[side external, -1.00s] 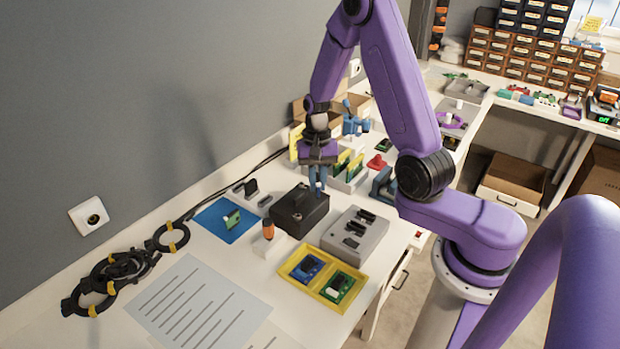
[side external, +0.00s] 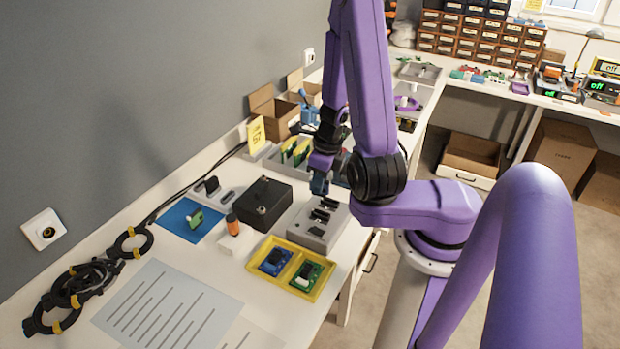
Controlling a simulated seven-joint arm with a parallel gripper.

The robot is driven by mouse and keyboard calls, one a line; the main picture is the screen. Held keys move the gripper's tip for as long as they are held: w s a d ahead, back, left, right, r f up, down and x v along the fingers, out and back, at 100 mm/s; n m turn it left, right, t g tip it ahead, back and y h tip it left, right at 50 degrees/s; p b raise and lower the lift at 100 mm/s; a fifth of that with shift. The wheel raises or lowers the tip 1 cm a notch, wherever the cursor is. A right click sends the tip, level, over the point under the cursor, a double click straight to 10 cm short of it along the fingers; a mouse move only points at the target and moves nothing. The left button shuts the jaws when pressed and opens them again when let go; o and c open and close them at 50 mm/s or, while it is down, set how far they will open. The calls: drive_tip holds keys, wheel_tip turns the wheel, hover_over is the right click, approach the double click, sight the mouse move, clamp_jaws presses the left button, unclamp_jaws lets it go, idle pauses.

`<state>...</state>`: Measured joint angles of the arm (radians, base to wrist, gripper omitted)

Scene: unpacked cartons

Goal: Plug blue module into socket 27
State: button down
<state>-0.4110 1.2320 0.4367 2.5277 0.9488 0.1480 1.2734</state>
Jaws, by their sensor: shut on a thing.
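My gripper (side external: 320,186) points down at the rear end of a grey block (side external: 308,237) that carries several black slotted parts (side external: 322,213). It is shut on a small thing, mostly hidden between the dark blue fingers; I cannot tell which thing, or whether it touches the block. A blue module (side external: 275,262) lies in the left compartment of a yellow tray (side external: 262,279), in front of the block. A green module (side external: 305,275) lies in the right compartment. No socket number is readable, so I cannot tell which is socket 27.
A black box (side external: 262,204) stands left of the grey block. An orange-topped item (side external: 233,225) and a blue mat (side external: 192,222) with a green board lie further left. A rack with yellow-green cards (side external: 292,152) stands behind. Coiled cables and a printed sheet (side external: 165,305) lie at front left.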

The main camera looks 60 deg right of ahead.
sight(323, 193)
drive_tip(key=shift+s+f+m, duration=0.1)
drive_tip(key=shift+s+m, duration=0.3)
drive_tip(key=shift+m, duration=0.2)
drive_tip(key=shift+f, duration=2.7)
drive_tip(key=shift+f, duration=0.7)
idle(0.4)
drive_tip(key=c, duration=1)
unclamp_jaws()
drive_tip(key=shift+c, duration=0.2)
drive_tip(key=shift+r, duration=0.1)
